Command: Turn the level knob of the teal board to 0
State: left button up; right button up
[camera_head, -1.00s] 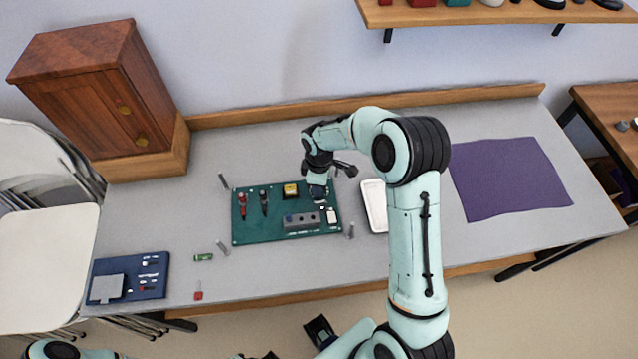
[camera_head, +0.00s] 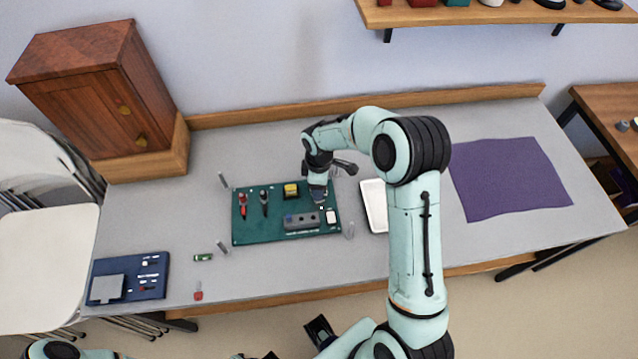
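The teal board (camera_head: 270,236) lies on the grey table, left of the middle. It carries a red-handled part (camera_head: 242,200), a black-handled part (camera_head: 264,200), a yellow block (camera_head: 291,190), a grey block with dark round spots (camera_head: 301,221) and a small white part (camera_head: 331,216). I cannot tell the level knob apart or read its setting at this size. My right gripper (camera_head: 319,202) points down over the board's right side, just above the grey block. Its fingertips are too small to tell open from shut. My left gripper is not clearly in view; only bits of my arm show at the bottom left.
A navy board (camera_head: 150,284) lies at the table's front left. A green part (camera_head: 203,257) and a red part (camera_head: 198,291) lie between the boards. Grey posts surround the teal board. A white tray (camera_head: 375,222), a purple mat (camera_head: 490,205) and a wooden cabinet (camera_head: 75,85) stand around.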

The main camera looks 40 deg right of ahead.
notch_tip(320, 180, up, 13)
jog(key=p, duration=0.1)
jog(key=shift+r, duration=0.2)
dwell(0.7)
